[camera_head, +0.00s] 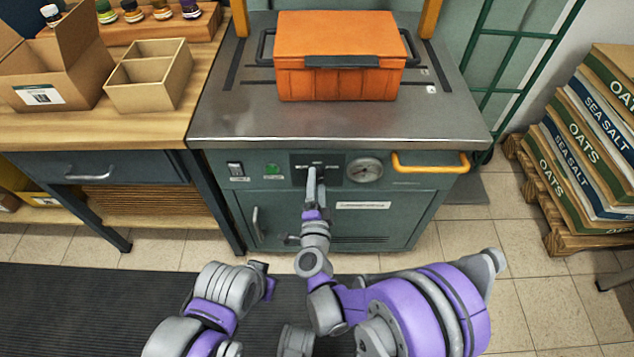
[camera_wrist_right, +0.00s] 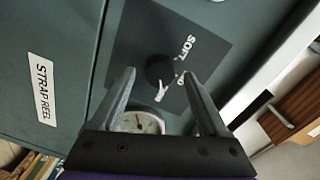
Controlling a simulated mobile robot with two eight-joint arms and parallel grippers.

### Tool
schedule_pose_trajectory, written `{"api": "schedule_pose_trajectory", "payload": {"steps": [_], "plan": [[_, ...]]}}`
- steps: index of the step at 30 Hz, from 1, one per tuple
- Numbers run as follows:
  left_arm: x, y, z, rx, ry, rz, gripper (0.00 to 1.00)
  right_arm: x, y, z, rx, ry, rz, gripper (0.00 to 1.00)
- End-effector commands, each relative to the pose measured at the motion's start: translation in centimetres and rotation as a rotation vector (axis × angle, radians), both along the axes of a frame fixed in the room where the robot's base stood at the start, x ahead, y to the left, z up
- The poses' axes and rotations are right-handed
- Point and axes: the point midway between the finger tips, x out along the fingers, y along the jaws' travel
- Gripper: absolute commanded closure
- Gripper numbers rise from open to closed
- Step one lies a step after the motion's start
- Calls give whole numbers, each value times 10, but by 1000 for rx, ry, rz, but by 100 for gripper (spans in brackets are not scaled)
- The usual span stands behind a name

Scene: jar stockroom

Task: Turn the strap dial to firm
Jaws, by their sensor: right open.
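The strap dial is a round black knob (camera_wrist_right: 160,72) on a dark plate, set in the green front of the strapping machine (camera_head: 226,200). In the head view the dark plate (camera_head: 333,160) shows, but my right gripper (camera_head: 316,172) largely covers the knob. I cannot read the dial's setting. My left arm is low in the head view; its fingers do not show.
A gauge (camera_head: 363,170) and a yellow handle (camera_head: 430,162) lie right of the dial. A green button (camera_head: 272,170) and switch (camera_head: 235,170) lie left. An orange crate (camera_head: 340,45) sits on the metal top. Sacks (camera_head: 590,140) are stacked at right.

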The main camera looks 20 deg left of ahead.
Motion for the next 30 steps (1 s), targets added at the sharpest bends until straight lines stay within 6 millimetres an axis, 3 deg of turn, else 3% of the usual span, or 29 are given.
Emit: {"api": "schedule_pose_trajectory", "payload": {"steps": [9,15,21,30], "plan": [[-1,0,8,0,-2,0,100,-59,-15,4,1,0,2,22],[-2,0,10,0,-2,0,100,-88,-23,5,1,0,1,22],[-2,0,10,0,-2,0,100,-98,-26,5,0,0,0,22],[-2,0,10,0,-2,0,100,-98,-26,5,1,0,0,22]]}}
